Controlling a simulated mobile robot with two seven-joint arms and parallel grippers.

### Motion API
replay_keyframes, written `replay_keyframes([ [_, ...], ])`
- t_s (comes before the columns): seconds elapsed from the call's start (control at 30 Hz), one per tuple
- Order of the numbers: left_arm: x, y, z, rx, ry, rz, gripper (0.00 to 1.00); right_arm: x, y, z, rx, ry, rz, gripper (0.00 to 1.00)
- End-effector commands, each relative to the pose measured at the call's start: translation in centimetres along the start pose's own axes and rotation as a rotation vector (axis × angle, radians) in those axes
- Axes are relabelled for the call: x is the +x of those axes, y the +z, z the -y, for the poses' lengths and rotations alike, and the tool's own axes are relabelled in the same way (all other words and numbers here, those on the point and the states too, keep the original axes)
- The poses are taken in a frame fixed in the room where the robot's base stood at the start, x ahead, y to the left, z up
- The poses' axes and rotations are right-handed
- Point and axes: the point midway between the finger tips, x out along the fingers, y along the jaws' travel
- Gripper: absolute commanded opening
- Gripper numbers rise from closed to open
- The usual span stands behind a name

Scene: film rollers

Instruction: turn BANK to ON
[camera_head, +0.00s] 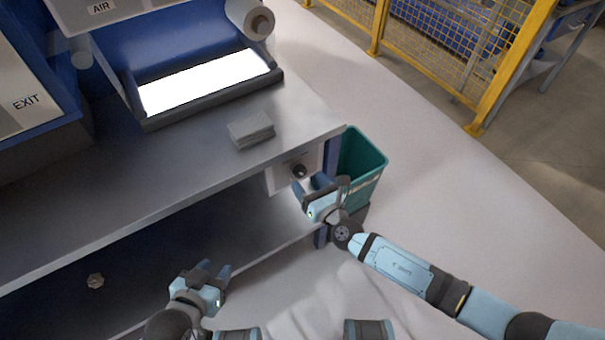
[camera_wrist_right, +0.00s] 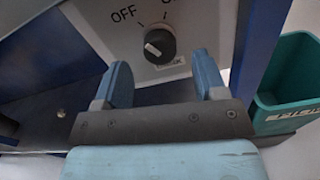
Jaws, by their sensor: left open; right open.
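The BANK switch is a round black knob (camera_wrist_right: 160,45) with a white pointer mark, on a light panel (camera_wrist_right: 95,25) under the bench top. OFF is printed at its upper left; the ON lettering at its upper right is cut off by the frame edge. The mark slants up and left, toward the OFF side. The label below is partly readable. The knob (camera_head: 299,171) also shows in the head view. My right gripper (camera_head: 311,187) is open just in front of the knob, its fingers not around it. My left gripper (camera_head: 214,271) is open and empty, low before the bench.
A teal bin (camera_head: 362,168) stands right of the panel, close to my right gripper. On the bench top (camera_head: 200,165) lie a grey stack (camera_head: 250,129) and a roller unit with a lit white plate (camera_head: 205,82). A yellow mesh fence (camera_head: 440,45) stands behind.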

Motion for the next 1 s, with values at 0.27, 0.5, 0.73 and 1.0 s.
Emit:
replay_keyframes([
  [0.27,0.1,0.1,0.1,0.004,-0.001,-0.003,0.43,3.2,0.0,0.0,0.001,0.001,-0.001,0.65],
  [0.5,0.0,-0.2,0.1,0.006,-0.001,-0.007,0.43,3.5,-0.1,0.0,0.001,0.0,-0.001,0.65],
  [0.73,0.0,-0.2,0.1,0.006,-0.001,-0.006,0.43,3.5,0.0,0.0,0.001,0.0,-0.001,0.35],
  [1.0,0.1,-0.1,0.1,0.006,-0.001,-0.006,0.43,3.5,-0.1,0.0,0.007,0.0,-0.001,0.16],
])
